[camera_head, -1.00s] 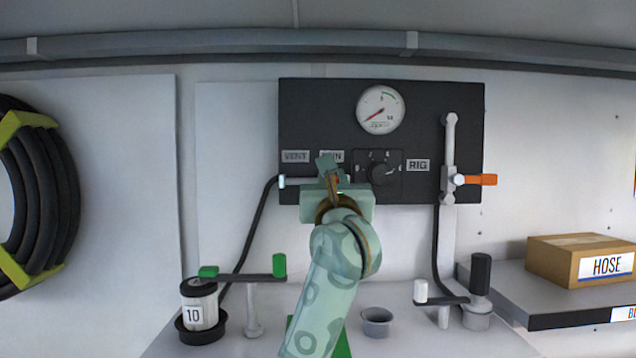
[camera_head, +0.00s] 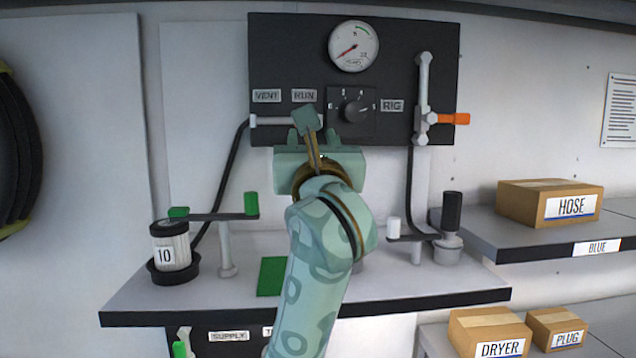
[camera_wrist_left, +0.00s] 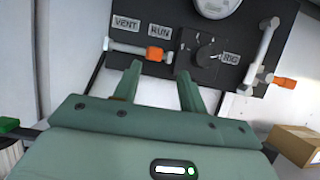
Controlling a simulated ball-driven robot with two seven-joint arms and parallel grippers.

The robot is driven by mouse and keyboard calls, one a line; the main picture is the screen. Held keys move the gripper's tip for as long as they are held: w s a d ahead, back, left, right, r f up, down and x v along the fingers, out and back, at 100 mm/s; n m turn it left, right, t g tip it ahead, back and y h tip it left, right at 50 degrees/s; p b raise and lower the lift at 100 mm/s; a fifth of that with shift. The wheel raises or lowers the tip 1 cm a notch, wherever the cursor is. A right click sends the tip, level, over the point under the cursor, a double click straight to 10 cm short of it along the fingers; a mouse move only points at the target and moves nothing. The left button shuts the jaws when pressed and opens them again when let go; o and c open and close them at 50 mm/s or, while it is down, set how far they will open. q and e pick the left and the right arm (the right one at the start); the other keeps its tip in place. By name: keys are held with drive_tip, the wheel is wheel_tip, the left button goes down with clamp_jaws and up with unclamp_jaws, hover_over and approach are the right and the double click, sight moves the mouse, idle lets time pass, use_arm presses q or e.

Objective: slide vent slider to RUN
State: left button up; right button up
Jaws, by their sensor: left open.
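The vent slider is a pale bar (camera_head: 268,121) along the lower left of the black panel, below the VENT and RUN labels. In the left wrist view its orange knob (camera_wrist_left: 155,54) is at the bar's right end, just below the RUN label (camera_wrist_left: 160,38) and away from the VENT label (camera_wrist_left: 125,23). My left gripper (camera_wrist_left: 160,84) is open and empty, its fingers pointing at the panel below the knob, apart from it in that view. In the head view the left gripper (camera_head: 308,125) hides the knob. The right gripper is not in view.
A dial knob (camera_head: 355,111) is right of the slider, beneath a gauge (camera_head: 353,46). A valve with an orange handle (camera_head: 452,118) is at the panel's right. Below, the bench (camera_head: 420,300) carries a canister (camera_head: 170,247) and a green-handled lever (camera_head: 222,216).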

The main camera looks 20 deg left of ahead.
use_arm(q)
drive_tip(key=b+v, duration=0.2)
drive_tip(key=v, duration=0.5)
idle(0.3)
